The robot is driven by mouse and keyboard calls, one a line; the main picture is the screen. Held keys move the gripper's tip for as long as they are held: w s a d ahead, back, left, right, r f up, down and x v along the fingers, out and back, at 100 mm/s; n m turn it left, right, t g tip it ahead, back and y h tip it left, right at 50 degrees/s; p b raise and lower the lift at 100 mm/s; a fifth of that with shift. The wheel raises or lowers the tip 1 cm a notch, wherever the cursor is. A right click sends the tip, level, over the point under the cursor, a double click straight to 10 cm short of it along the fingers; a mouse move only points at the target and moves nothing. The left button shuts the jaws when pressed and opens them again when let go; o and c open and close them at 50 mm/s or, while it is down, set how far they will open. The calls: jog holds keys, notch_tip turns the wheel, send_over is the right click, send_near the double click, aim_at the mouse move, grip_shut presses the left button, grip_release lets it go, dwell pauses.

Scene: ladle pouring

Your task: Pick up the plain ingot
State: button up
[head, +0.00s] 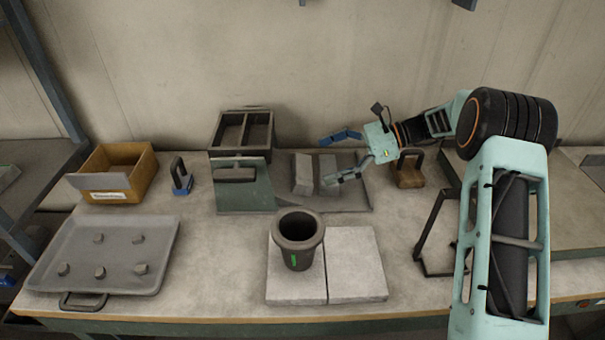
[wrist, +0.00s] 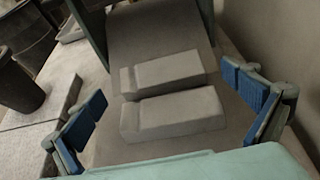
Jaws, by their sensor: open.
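Two grey ingots lie side by side on a dark grey tray (head: 350,197). The left ingot (head: 303,174) is the upper ingot (wrist: 168,72) in the wrist view; the right ingot (head: 328,168) is the lower one (wrist: 175,113). Both look grey with a stepped left end in the wrist view, and I cannot tell which is plain. My gripper (head: 343,156) is open and empty at the tray's right side. In the wrist view its blue-padded fingers (wrist: 165,112) stand wide apart, left and right of the lower ingot's ends, not visibly touching it.
A dark crucible (head: 298,240) stands on pale slabs (head: 357,265) in front. A green plate (head: 243,195) and a divided box (head: 240,112) are left of the ingots. A wooden-looking block with a handle (head: 409,175) is close right. A cardboard box (head: 130,160) and shallow tray (head: 75,240) are far left.

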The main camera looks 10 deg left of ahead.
aim_at(301, 168)
jog(key=x, duration=0.6)
jog(key=shift+f, duration=0.15)
jog(key=c, duration=1.4)
